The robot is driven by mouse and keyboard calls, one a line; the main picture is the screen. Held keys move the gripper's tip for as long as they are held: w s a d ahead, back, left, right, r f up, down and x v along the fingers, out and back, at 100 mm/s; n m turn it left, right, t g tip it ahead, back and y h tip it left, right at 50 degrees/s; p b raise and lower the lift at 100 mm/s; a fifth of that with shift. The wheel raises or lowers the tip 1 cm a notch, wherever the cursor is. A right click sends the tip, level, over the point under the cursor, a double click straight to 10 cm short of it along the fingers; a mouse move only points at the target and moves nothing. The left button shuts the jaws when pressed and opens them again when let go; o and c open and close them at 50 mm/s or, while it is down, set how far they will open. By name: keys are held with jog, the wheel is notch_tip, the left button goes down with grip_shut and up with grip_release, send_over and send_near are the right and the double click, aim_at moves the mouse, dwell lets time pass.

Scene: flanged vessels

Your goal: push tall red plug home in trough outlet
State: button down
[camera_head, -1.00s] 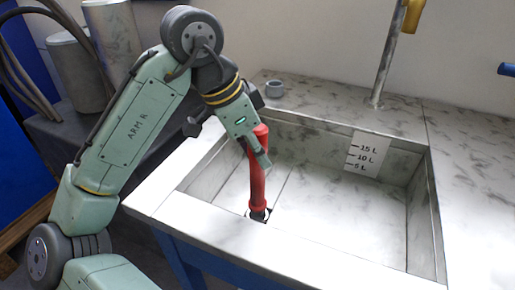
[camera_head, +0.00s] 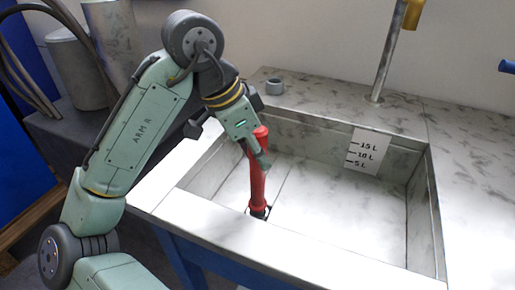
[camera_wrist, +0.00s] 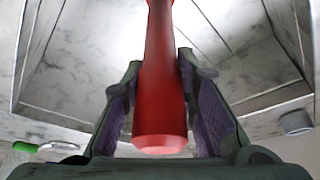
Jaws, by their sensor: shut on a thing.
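The tall red plug (camera_head: 257,178) stands nearly upright in the trough (camera_head: 345,215), its dark lower end at the outlet (camera_head: 260,212) in the trough floor near the front left. My gripper (camera_head: 256,150) is shut on the plug's upper part, coming from above and behind it. In the wrist view the red plug (camera_wrist: 160,90) runs between the two padded fingers (camera_wrist: 162,100), its wide top end toward the camera. Its lower end runs out of the top of that view, and I cannot tell how deep it sits in the outlet.
A level card (camera_head: 366,152) marked 5, 10 and 15 L hangs on the trough's back wall. A tap pipe (camera_head: 388,60) rises behind it. The right side of the trough is clear.

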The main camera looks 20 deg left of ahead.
aim_at(257, 176)
jog(key=shift+f+b, duration=0.7)
jog(key=shift+f, duration=0.6)
jog(key=c, duration=1.2)
grip_release()
jog(key=shift+r, duration=0.1)
